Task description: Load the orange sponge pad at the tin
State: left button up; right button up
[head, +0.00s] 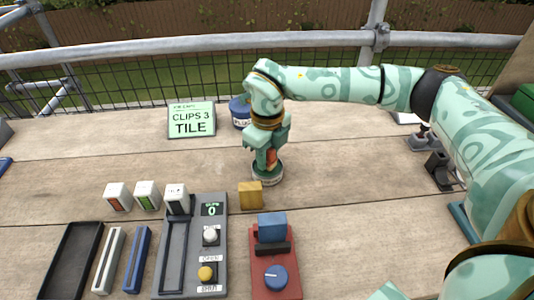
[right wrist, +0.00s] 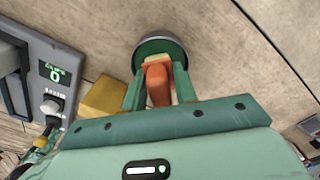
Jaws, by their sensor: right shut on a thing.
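My right gripper (head: 268,164) is shut on the orange sponge pad (right wrist: 158,82), which shows as an orange body with a pale cream end between the two fingers. In the head view only a sliver of the orange pad (head: 271,158) shows between the fingers. The round tin (head: 268,181) stands on the table directly below the gripper. I cannot tell whether the pad touches the tin's inside. My left gripper is not in view.
A yellow block (head: 250,195) stands close left of the tin. A grey clip counter (head: 211,240) reading 0 and a red base with a blue block (head: 272,228) are nearer.

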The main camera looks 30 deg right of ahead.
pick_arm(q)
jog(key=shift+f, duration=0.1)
pick_arm(e)
jog(key=shift+f, duration=0.5)
dwell(0.7)
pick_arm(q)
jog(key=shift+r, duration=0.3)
pick_arm(e)
jog(key=shift+f, duration=0.1)
dwell(1.3)
pick_arm(q)
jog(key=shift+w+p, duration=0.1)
jog(key=shift+p, duration=0.2)
